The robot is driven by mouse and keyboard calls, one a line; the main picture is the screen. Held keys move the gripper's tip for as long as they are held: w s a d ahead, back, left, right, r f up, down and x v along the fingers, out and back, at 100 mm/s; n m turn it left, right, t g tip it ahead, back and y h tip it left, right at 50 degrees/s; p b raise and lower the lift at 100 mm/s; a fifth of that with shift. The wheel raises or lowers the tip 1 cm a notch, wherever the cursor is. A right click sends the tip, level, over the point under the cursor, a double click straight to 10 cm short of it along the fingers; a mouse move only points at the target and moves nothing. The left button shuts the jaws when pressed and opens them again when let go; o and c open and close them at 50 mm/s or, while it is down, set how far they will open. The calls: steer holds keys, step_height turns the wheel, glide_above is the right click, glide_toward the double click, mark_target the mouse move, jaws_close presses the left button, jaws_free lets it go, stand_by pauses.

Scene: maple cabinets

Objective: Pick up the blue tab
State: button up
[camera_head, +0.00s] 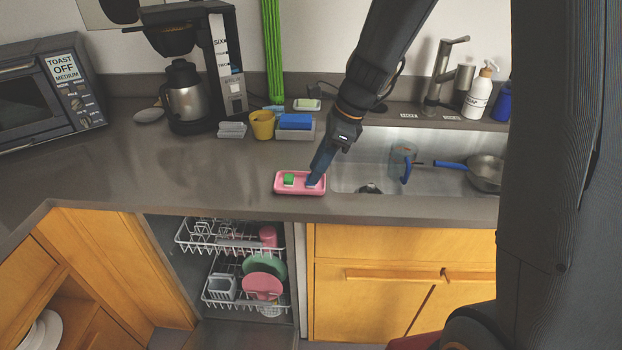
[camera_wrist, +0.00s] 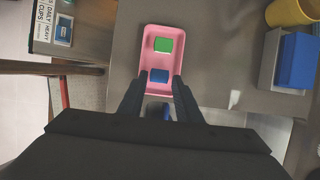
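The blue tab (camera_head: 310,183) lies in the right part of a small pink tray (camera_head: 284,192) on the counter's front edge, left of the sink. A green tab (camera_head: 289,179) lies in the tray's left part. In the wrist view the blue tab (camera_wrist: 159,76) is at the near end of the tray, with the green tab (camera_wrist: 163,45) beyond it. My gripper (camera_head: 317,170) points down over the tray's right end. In the wrist view its fingers (camera_wrist: 157,84) are apart, with the blue tab between or just ahead of the tips. No grip on it shows.
The sink (camera_head: 350,175) to the right holds a clear mug with a blue handle (camera_head: 405,165) and a pan (camera_head: 486,172). Behind the tray stand a yellow cup (camera_head: 263,125) and a grey holder with a blue sponge (camera_head: 295,121). The counter left of the tray is clear.

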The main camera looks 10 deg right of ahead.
steer(key=shift+x, duration=1.1)
steer(key=c, duration=0.7)
steer(key=shift+r+p, duration=1.5)
steer(key=shift+r, duration=5.05)
